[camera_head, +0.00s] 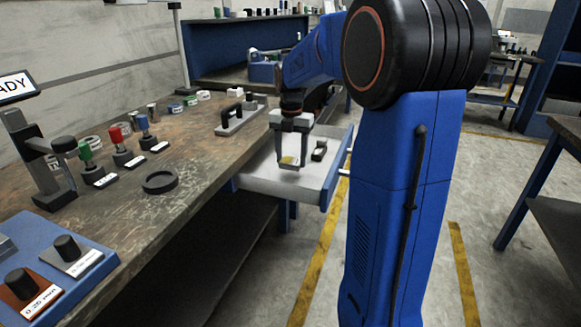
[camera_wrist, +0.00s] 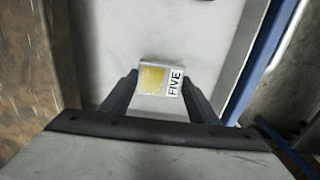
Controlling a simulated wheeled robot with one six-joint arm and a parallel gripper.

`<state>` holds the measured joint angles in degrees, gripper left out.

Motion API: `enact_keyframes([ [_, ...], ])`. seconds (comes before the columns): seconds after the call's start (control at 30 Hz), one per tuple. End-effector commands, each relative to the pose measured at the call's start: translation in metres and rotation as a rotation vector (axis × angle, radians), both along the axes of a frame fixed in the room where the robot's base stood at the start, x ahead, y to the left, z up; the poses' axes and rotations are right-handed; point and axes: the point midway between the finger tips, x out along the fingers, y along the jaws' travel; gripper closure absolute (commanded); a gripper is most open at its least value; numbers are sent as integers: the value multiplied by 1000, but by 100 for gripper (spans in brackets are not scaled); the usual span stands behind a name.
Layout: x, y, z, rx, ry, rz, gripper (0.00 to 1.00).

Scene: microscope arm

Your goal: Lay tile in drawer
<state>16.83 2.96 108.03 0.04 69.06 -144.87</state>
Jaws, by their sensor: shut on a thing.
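A small tile with a yellow patch and the label FIVE shows in the wrist view (camera_wrist: 153,78) and in the head view (camera_head: 289,161). My gripper (camera_head: 289,165) is shut on it, one finger on each side; it also shows in the wrist view (camera_wrist: 160,82). The open drawer (camera_head: 262,184) extends from the right side of the workbench, and its pale floor lies beneath the tile (camera_wrist: 205,30). The tile is within the drawer's outline. I cannot tell whether it touches the floor.
A small dark object (camera_head: 319,150) is in the drawer, right of my gripper. A black-handled block (camera_head: 240,117) stands on the workbench (camera_head: 185,170) near the drawer. Colored-handled stamps (camera_head: 88,165), a black ring (camera_head: 160,182) and a blue tray (camera_head: 95,285) are further left.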

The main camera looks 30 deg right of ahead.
Motion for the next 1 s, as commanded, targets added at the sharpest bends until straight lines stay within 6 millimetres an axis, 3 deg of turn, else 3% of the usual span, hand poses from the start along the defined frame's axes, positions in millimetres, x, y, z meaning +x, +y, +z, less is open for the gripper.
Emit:
enact_keyframes([
  [0.17,0,0,-9,0,-1,-1,88],
  [0.43,0,0,-38,0,0,-1,88],
  [0.83,0,0,-43,0,-1,-1,88],
  [0.87,0,0,-44,0,0,-1,43],
  [0.93,0,0,-43,0,0,-1,27],
  [1.0,0,0,-43,0,0,-1,27],
])
